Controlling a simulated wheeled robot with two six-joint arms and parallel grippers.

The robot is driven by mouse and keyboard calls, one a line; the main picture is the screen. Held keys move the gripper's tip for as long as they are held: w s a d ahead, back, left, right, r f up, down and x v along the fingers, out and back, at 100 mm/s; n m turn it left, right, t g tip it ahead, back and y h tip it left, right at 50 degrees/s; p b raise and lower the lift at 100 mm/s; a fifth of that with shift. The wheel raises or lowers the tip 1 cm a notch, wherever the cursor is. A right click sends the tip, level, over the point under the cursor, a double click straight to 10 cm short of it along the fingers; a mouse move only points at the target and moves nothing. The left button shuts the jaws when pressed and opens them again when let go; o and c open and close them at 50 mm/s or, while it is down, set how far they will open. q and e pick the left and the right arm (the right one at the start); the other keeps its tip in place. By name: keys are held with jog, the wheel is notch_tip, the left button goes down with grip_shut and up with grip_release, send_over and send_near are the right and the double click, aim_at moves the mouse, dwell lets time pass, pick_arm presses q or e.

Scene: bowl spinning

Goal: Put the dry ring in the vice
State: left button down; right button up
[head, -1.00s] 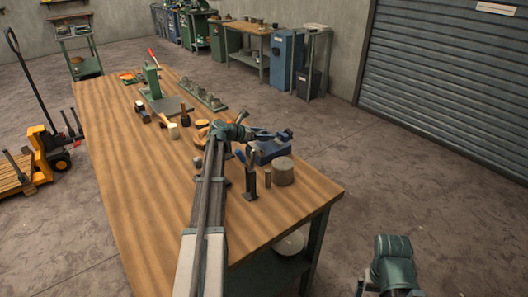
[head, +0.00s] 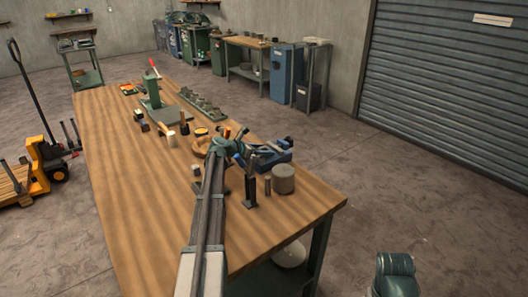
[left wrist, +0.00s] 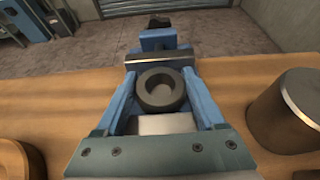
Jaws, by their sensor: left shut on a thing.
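The dark grey ring (left wrist: 160,90) sits between the two blue fingers of my left gripper (left wrist: 161,93) in the left wrist view, its hole facing the camera. The gripper is shut on it. The blue vice (left wrist: 160,62) with a grey jaw top is just beyond the ring. I cannot tell whether the ring touches the vice. In the head view the vice (head: 275,154) is on the bench's right side, and my left gripper (head: 258,150) is beside it. The ring cannot be made out there. My right gripper is out of view; only part of that arm shows at bottom right.
A round wooden piece (left wrist: 15,160) lies left of the gripper.

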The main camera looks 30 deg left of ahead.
pick_arm(q)
grip_release()
jog(key=shift+r+p, duration=0.2)
jog(key=shift+p, duration=0.1)
jog(key=p+v, duration=0.4)
jog(key=v, duration=0.8)
jog(key=shift+f, duration=0.15)
jog(key=shift+a, duration=0.1)
jog(key=b+x, duration=0.4)
jog(key=x, duration=0.7)
jog(key=shift+w+f, duration=0.15)
jog(key=shift+w, duration=0.15)
jog(key=shift+w+d+f, duration=0.2)
jog(key=shift+d, duration=0.05)
jog(key=shift+r, duration=0.1)
